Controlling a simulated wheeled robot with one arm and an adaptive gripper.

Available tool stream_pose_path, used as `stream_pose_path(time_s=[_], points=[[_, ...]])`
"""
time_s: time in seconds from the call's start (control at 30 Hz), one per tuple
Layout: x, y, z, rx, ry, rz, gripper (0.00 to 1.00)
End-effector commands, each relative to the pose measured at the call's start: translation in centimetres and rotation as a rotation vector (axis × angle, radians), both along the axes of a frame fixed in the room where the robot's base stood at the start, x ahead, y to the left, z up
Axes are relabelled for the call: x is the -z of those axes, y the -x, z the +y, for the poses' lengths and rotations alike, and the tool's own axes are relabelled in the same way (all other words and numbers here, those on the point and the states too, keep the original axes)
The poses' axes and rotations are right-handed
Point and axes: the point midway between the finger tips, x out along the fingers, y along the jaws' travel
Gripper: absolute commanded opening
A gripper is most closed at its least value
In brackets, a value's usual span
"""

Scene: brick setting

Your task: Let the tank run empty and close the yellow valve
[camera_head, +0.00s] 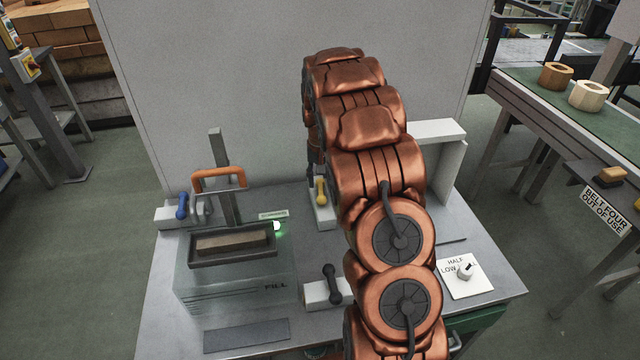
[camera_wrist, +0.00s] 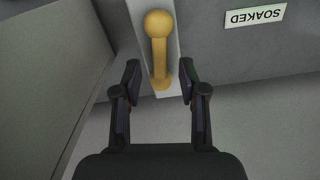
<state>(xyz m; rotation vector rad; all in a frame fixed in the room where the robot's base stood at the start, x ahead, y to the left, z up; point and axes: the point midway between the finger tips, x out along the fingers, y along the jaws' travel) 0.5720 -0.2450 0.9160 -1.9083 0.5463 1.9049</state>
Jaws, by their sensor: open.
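The yellow valve (camera_head: 321,190) shows at the middle of the bench, on a pale block, partly beside my arm. In the wrist view the yellow valve handle (camera_wrist: 160,50) lies between and just beyond the two fingertips of my gripper (camera_wrist: 158,82). The gripper is open, with a finger on each side of the handle and a gap to both. The tank (camera_head: 236,290), a grey see-through box marked FILL, stands at the left of the bench. A brick (camera_head: 233,243) lies in a dark tray (camera_head: 190,263) at its top. The liquid level is hard to tell.
A blue valve (camera_head: 182,205) stands behind the tank at left and a black valve (camera_head: 331,284) at its right. An orange handle (camera_head: 219,178) rises above the tray. A green light (camera_head: 278,227) glows nearby. A dial (camera_head: 465,270) is at right. A SOAKED label (camera_wrist: 254,17) shows in the wrist view.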

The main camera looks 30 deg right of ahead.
Motion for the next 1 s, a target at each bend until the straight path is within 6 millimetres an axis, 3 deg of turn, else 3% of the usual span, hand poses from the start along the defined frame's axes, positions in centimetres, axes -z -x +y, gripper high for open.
stream_pose_path(time_s=[0.2,0.5,0.9,1.0], points=[[2.5,0.1,0.1,0.001,-0.003,0.005,0.42],[2.8,0.1,0.0,0.001,-0.001,0.0,0.41],[2.8,0.1,0.1,0.0,-0.002,0.001,0.0],[2.8,0.0,0.1,0.0,-0.002,0.001,0.0]])
